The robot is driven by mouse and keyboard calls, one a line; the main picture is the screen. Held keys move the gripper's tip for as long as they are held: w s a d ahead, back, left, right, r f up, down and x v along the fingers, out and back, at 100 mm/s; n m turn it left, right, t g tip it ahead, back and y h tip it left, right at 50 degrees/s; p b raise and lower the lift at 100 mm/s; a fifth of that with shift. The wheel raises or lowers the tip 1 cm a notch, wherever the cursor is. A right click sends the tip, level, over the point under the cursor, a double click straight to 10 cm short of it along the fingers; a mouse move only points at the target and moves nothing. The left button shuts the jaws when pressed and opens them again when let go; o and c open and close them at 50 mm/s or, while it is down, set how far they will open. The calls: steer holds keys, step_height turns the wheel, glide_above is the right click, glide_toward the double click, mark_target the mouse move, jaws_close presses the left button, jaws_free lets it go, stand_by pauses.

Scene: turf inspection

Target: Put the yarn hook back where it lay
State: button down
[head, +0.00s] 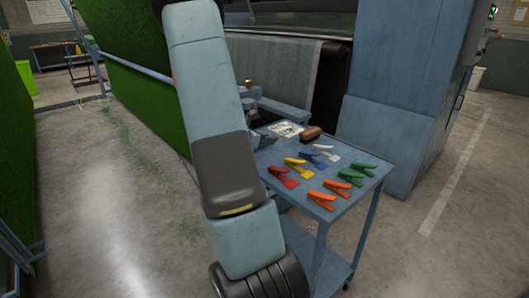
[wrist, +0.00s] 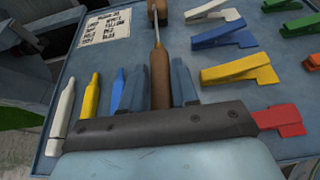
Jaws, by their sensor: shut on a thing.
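In the wrist view the yarn hook shows a brown wooden handle (wrist: 160,78) and a thin metal shaft pointing away from me. My gripper (wrist: 160,75) is shut on the handle, with one blue-grey finger on each side. The shaft's far end reaches up to a brown wooden object (wrist: 157,12). I cannot tell whether the hook touches the tabletop or hangs just above it. In the head view my arm hides the gripper and the hook.
The blue cart top (head: 345,155) holds several coloured clips (head: 322,200) on the right and a printed card (wrist: 104,25). White (wrist: 62,110), yellow (wrist: 91,96) and blue (wrist: 116,92) markers lie left of my gripper. A red clip (wrist: 278,120) is partly hidden by the gripper body.

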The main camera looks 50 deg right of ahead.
mark_target(265, 156)
steer(key=f, duration=0.1)
steer(key=w+d+f, duration=0.2)
steer(key=shift+w+f, duration=0.2)
steer(key=shift+f, duration=0.15)
steer(key=shift+w+d+f, duration=0.1)
steer(key=shift+f, duration=1.55)
steer(key=shift+f, duration=0.15)
steer(key=c, duration=0.8)
jaws_free()
steer(key=shift+c, duration=0.2)
